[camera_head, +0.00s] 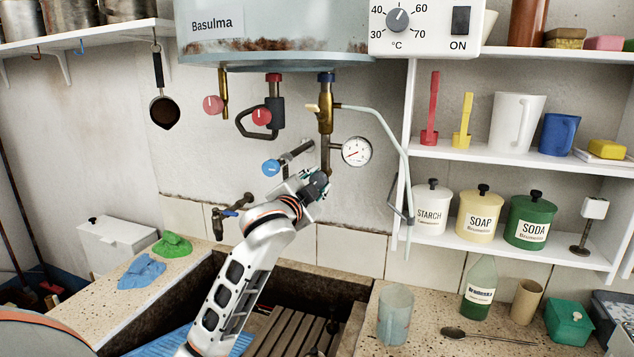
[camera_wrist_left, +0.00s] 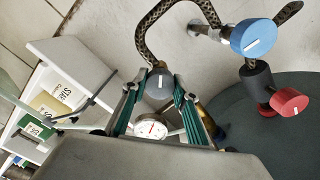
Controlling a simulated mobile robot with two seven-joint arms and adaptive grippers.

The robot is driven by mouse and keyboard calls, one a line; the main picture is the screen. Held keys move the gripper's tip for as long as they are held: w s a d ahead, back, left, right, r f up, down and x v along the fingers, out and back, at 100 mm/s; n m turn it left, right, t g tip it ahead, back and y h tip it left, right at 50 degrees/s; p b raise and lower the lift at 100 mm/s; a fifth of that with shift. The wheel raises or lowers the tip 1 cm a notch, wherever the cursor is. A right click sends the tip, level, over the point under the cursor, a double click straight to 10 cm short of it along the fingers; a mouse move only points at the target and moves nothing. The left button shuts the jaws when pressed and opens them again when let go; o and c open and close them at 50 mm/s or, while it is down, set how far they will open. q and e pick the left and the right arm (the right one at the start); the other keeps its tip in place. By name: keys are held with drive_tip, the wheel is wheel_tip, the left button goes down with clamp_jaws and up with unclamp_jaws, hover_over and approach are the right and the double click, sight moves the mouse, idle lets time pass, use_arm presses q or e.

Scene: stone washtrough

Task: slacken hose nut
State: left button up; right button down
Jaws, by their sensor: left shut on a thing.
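The grey hose nut (camera_wrist_left: 158,84) sits at the end of a braided hose (camera_wrist_left: 143,35) that curves away from it. My left gripper (camera_wrist_left: 158,92) is shut on the nut, with a green-padded finger on either side. In the head view my left gripper (camera_head: 316,186) is up under the boiler, at the lower end of the brass fitting (camera_head: 326,118). There the gripper hides most of the nut and hose. My right gripper is in neither view.
A blue knob (camera_head: 271,168) and a red knob (camera_head: 262,116) are close left of the gripper. A pressure gauge (camera_head: 356,151) and a thin pale pipe (camera_head: 395,135) are to its right. The stone trough (camera_head: 345,283) lies below; shelves (camera_head: 480,153) stand at right.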

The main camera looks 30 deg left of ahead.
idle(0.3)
use_arm(q)
drive_tip(key=o, duration=1.1)
drive_tip(key=v, duration=1.2)
drive_tip(key=shift+f, duration=0.1)
